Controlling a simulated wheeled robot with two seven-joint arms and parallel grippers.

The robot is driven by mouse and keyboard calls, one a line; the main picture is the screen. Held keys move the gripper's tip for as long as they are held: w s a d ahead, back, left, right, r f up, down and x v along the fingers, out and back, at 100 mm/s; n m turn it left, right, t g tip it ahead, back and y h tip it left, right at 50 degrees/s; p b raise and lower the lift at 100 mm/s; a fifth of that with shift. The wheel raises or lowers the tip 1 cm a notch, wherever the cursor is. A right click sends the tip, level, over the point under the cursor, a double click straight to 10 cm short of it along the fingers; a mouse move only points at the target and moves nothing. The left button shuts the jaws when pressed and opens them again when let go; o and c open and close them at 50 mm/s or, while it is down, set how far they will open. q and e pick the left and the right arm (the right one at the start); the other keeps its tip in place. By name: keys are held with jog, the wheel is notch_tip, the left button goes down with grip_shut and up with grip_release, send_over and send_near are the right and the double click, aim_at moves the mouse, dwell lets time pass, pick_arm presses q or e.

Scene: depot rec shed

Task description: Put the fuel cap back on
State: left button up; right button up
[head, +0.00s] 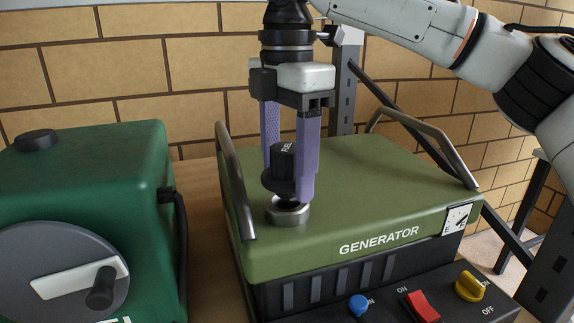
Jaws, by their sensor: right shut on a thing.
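My right gripper (291,190) points straight down over the left part of the green generator (390,180). Its two purple fingers are shut on the black fuel cap (284,162), which has white lettering on its grip. The cap is upright and sits directly over the metal filler neck (288,214) on the generator's top. The cap's lower part looks very close to the neck; I cannot tell whether they touch. The fingers hide part of the cap. My left gripper is not in view.
A dark green machine (90,170) with a crank disc stands at the left. Metal handles (232,180) rise at the generator's sides. A blue knob (358,305), a red switch (422,306) and a yellow knob (470,287) are on the front panel. A brick wall is behind.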

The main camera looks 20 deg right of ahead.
jog(key=shift+f, duration=1.45)
dwell(0.3)
jog(key=o, duration=1.1)
notch_tip(320, 180, up, 10)
jog(key=shift+r, duration=0.15)
